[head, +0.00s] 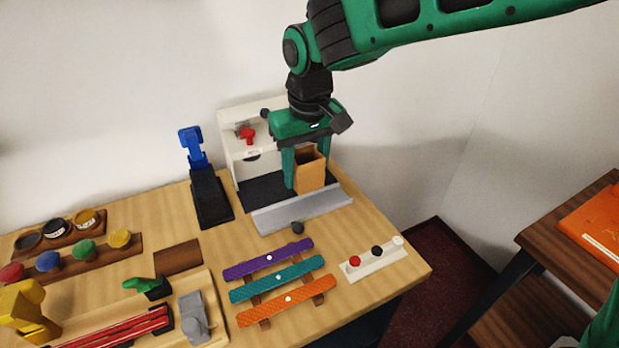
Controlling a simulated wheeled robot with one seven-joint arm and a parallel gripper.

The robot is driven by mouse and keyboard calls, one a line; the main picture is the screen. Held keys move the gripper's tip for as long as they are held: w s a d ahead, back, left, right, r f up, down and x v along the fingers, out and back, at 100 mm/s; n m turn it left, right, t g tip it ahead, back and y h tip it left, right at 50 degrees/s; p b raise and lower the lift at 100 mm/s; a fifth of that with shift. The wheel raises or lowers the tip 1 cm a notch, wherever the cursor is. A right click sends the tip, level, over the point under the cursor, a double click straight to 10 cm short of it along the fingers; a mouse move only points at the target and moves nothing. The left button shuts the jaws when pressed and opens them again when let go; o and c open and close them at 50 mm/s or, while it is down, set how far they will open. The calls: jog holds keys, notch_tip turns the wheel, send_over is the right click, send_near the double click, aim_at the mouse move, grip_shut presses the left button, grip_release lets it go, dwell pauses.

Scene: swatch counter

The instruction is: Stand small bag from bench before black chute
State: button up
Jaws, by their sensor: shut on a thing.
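The small bag (311,178) is tan-orange, upright and open at the top. My green gripper (306,164) points down and is shut on it, with one finger at its left side. The bag is over or on the right part of a black base plate (262,190), in front of a white upright housing (236,128). I cannot tell whether its bottom touches the plate. A small black piece (251,157) on the housing, below a red knob (248,134), may be the black chute. It is left of the bag.
A blue-handled black device (207,185) stands left. Coloured swatch strips (278,277) and a white button block (372,260) lie in front. A brown side table (545,236) stands right.

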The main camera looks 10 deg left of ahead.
jog(key=shift+w+a+f, duration=0.25)
jog(key=shift+f, duration=0.15)
jog(key=shift+w+a+f, duration=0.2)
jog(key=shift+f, duration=0.2)
send_over(301, 205)
jog(key=shift+s+d+f, duration=0.15)
jog(key=shift+f, duration=2.4)
jog(key=shift+f, duration=0.6)
jog(key=o, duration=1.1)
jog(key=r, duration=0.7)
jog(key=s+r, duration=0.1)
jog(key=r, duration=0.2)
jog(key=shift+d+r, duration=0.35)
jog(key=shift+d, duration=0.05)
